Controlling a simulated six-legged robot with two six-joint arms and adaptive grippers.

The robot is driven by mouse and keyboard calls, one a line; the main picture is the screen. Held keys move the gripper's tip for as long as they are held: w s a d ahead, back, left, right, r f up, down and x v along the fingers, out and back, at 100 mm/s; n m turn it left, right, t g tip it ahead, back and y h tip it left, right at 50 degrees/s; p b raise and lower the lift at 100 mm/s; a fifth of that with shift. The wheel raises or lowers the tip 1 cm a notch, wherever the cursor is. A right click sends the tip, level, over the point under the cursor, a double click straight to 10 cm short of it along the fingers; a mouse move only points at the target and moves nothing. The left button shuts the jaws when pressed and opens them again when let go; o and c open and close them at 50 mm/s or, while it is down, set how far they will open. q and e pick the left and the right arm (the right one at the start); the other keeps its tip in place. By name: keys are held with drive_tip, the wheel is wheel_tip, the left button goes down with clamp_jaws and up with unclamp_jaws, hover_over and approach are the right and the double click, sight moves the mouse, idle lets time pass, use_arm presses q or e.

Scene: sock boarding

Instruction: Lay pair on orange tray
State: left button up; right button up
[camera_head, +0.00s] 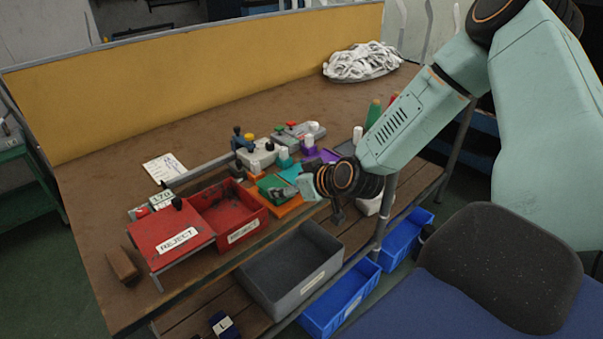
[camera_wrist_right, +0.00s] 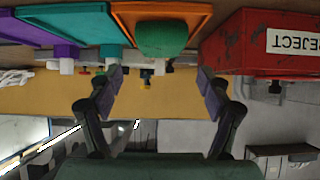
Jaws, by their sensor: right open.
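The orange tray (camera_head: 289,208) is at the front edge of the bench, right of the red bins. A green bundle, which looks like the sock pair (camera_head: 266,184), lies on it; in the wrist view the green bundle (camera_wrist_right: 162,40) rests against the orange tray (camera_wrist_right: 205,12). My right gripper (camera_head: 277,192) reaches in from the right, over the tray and partly hiding the green bundle. In the wrist view its two fingers (camera_wrist_right: 160,80) are spread apart with nothing held between them. My left gripper is not in view.
A grey bin (camera_head: 290,268) and blue bins (camera_head: 340,298) sit lower in front. White cloth is heaped (camera_head: 362,60) at the back.

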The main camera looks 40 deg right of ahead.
drive_tip(key=p+v, duration=0.2)
drive_tip(key=v, duration=0.1)
drive_tip(key=shift+w+r, duration=0.1)
drive_tip(key=shift+p+v, duration=0.9)
drive_tip(key=shift+c, duration=0.3)
idle(0.5)
